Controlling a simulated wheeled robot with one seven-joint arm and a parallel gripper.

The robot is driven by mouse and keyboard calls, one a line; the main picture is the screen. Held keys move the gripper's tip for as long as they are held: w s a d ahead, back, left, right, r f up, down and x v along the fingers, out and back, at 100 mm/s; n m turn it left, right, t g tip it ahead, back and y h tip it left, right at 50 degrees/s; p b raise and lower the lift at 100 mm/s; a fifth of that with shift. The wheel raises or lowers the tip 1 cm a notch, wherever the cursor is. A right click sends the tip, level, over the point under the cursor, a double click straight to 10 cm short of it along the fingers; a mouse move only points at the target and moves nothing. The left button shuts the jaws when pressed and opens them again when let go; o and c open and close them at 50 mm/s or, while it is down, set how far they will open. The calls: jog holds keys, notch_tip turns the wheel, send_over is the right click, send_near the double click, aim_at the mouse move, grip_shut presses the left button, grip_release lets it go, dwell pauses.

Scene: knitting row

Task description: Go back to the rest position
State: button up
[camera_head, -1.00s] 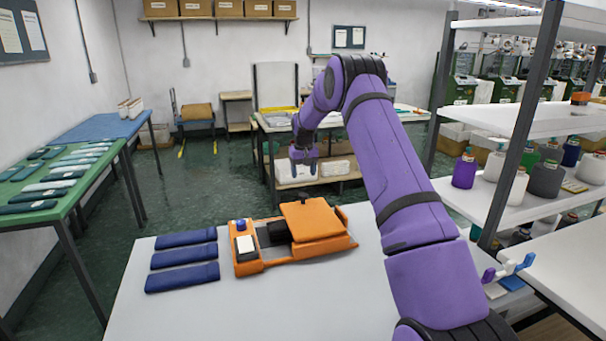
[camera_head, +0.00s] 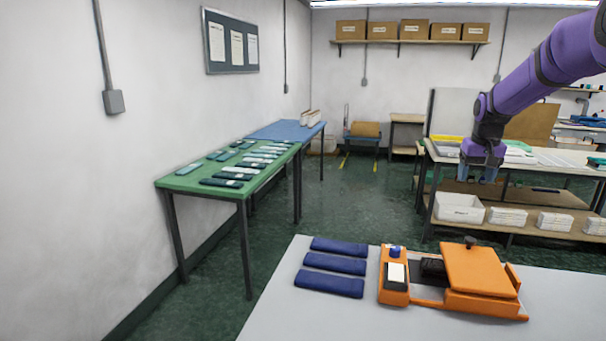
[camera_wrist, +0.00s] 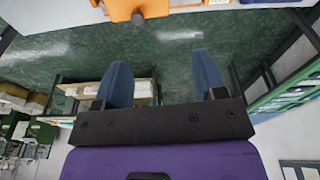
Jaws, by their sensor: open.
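My purple arm reaches in from the right edge of the head view. My gripper (camera_head: 481,168) hangs in the air at its end, above and behind the orange device. In the wrist view, my gripper (camera_wrist: 160,75) shows two blue fingers spread apart with nothing between them. The orange device (camera_head: 480,270) stands on the white table (camera_head: 300,320). It has a tilted orange lid and a blue knob. Part of the orange device (camera_wrist: 140,10) shows at the top edge of the wrist view.
Several dark blue folded pieces (camera_head: 333,264) lie left of the device. A green table (camera_head: 210,184) with several dark and pale pieces stands at the left wall, a blue table (camera_head: 285,131) behind it. A shelved bench (camera_head: 510,200) stands at the back right. The floor between is clear.

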jog(key=s+a+r+t, duration=0.1)
jog(key=s+a+r, duration=0.3)
jog(key=s, duration=0.3)
jog(key=s+a+r+n, duration=0.1)
jog(key=s+a+r, duration=0.25)
jog(key=s, duration=0.35)
jog(key=s+a+r+t, duration=0.1)
jog(key=s+a+r, duration=0.25)
jog(key=s, duration=0.25)
jog(key=s+a+f, duration=0.1)
jog(key=s+a, duration=0.1)
jog(key=s, duration=0.9)
jog(key=s+a+f+n+t, duration=0.1)
jog(key=s+a+f, duration=0.1)
jog(key=s, duration=1)
jog(key=shift+a+f+y, duration=0.25)
jog(key=shift+a+y, duration=0.05)
jog(key=shift+a, duration=0.35)
